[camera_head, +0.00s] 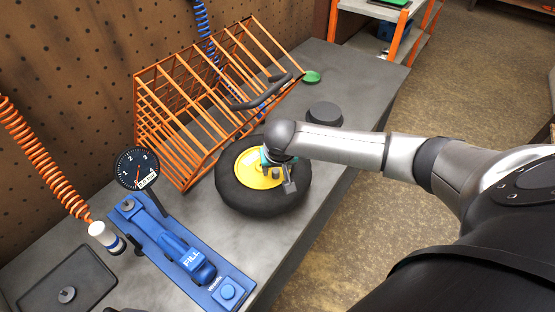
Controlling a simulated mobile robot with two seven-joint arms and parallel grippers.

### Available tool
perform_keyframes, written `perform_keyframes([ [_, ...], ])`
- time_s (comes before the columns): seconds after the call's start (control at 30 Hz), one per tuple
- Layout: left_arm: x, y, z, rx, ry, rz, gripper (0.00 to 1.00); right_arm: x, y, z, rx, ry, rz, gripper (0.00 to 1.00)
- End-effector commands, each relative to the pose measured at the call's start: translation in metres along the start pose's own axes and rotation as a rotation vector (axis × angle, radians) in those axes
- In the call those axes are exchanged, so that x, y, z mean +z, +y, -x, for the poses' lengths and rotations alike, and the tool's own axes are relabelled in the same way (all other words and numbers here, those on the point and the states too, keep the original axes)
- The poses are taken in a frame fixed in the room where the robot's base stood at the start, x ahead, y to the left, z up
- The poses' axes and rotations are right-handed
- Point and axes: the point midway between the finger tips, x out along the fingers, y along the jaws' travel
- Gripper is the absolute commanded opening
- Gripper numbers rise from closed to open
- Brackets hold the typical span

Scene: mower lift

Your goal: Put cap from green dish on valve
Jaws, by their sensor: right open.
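The small green dish (312,77) sits on the bench past the right end of the orange cage. No cap can be made out in it at this size. A black tyre with a yellow hub (249,172) lies flat on the bench. My right gripper (287,184) is over the right part of the hub, pointing down, with its jaws open. Whether it touches anything there, or has a cap between its fingers, I cannot tell. The valve is not clearly visible; my gripper and wrist cover part of the hub. My left gripper is not in view.
An orange wire cage (165,125) stands behind the tyre. A blue inflator (180,250) marked FILL, with a round gauge (137,168), is at front left. A black round object (325,113) sits behind my right forearm. A dark tray (90,272) lies at lower left.

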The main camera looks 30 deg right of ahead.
Motion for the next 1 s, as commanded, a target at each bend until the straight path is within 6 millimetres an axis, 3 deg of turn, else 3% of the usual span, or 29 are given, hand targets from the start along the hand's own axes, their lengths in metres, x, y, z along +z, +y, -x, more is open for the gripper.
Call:
perform_keyframes([
  [0.4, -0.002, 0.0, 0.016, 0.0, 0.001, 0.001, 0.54, -0.001, 0.0, 0.074, -0.002, 0.003, 0.001, 0.54],
  [0.6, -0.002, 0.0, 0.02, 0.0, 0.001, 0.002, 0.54, -0.001, 0.0, 0.102, -0.001, 0.002, 0.001, 0.54],
  [1.0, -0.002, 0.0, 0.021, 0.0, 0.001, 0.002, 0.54, 0.0, 0.0, 0.113, 0.0, 0.001, -0.001, 0.54],
])
